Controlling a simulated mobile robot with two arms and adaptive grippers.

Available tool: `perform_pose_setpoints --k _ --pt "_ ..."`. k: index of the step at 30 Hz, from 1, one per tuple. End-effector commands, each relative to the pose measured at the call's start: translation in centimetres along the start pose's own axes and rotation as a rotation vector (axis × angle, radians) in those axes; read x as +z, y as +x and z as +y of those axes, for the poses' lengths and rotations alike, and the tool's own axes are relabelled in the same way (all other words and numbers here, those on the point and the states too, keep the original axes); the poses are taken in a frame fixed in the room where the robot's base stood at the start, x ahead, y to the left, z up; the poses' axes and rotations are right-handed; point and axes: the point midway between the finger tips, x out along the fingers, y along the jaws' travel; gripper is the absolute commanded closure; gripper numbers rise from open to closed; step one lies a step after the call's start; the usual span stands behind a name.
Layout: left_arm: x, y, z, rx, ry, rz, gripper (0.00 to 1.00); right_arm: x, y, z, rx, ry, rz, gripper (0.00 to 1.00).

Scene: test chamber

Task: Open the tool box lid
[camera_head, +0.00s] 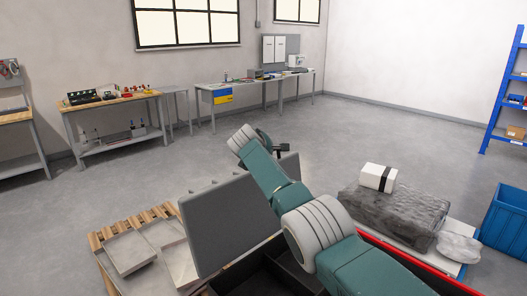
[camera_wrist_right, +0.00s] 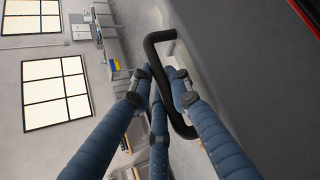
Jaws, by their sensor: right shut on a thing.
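The tool box lid (camera_head: 222,220) is a grey panel standing steeply raised in the head view. Below it the tool box shows a red rim (camera_head: 412,264) and a dark, open interior (camera_head: 262,280). My right arm reaches across the box to the lid's upper right edge. My right gripper (camera_head: 280,149) is mostly hidden there behind my own wrist and the lid. In the right wrist view my right gripper (camera_wrist_right: 158,82) has its blue fingers closed around the black bar handle (camera_wrist_right: 153,48) beside the grey lid face (camera_wrist_right: 245,70). My left gripper is not in view.
A wooden pallet (camera_head: 158,212) with grey slabs lies left of the box. Right of it are a wrapped grey bundle (camera_head: 395,215), a white block with a black band (camera_head: 378,177) and a blue bin (camera_head: 507,222). Workbenches stand along the far wall, with open floor between.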

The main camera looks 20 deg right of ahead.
Motion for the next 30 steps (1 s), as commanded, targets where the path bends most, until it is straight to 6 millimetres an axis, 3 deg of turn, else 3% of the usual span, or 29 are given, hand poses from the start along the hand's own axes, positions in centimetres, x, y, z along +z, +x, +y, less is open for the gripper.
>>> perform_pose_setpoints --k 8,9,12,23,30 --pt "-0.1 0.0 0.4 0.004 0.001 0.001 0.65 -0.3 0.2 -0.7 -0.014 -0.001 0.002 1.00" --pt "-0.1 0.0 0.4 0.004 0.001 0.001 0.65 -0.3 0.3 -0.7 -0.014 -0.001 0.002 0.78" --pt "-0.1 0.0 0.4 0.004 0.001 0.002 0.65 -0.2 0.3 -0.7 -0.013 -0.001 0.002 0.63" --pt "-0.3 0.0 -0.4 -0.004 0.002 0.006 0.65 -0.1 0.1 -0.4 -0.007 0.001 0.000 0.63" --pt "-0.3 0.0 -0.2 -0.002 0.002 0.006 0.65 -0.2 -1.2 -0.1 -0.003 0.002 0.000 0.63"
